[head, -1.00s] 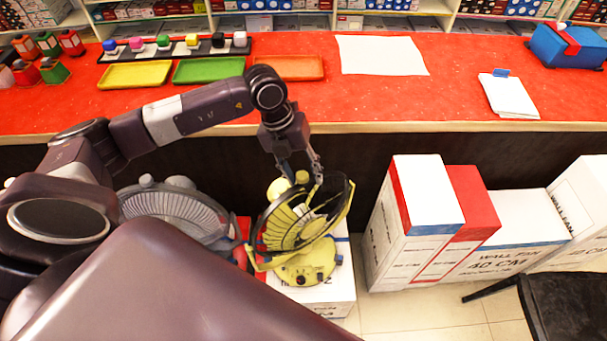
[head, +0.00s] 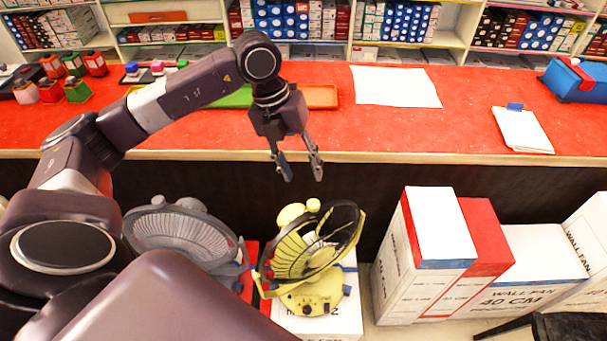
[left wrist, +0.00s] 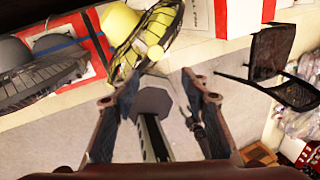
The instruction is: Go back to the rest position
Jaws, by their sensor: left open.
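My left gripper (head: 298,176) is open and empty in the head view. It hangs pointing down in front of the counter edge, above the yellow fan (head: 308,262), and is apart from it. The yellow fan stands on a white box (head: 345,318), its round guard tilted. In the left wrist view the open fingers of my left gripper (left wrist: 155,88) have nothing between them, and the yellow fan (left wrist: 128,30) shows beyond them at the top. My right gripper is not in view.
A grey fan (head: 180,238) stands left of the yellow one, partly behind my arm. The red counter (head: 420,125) carries trays, papers and a blue toolbox (head: 573,80). Wall fan boxes (head: 440,235) stand at the right, with a black chair (head: 570,326) at the lower right.

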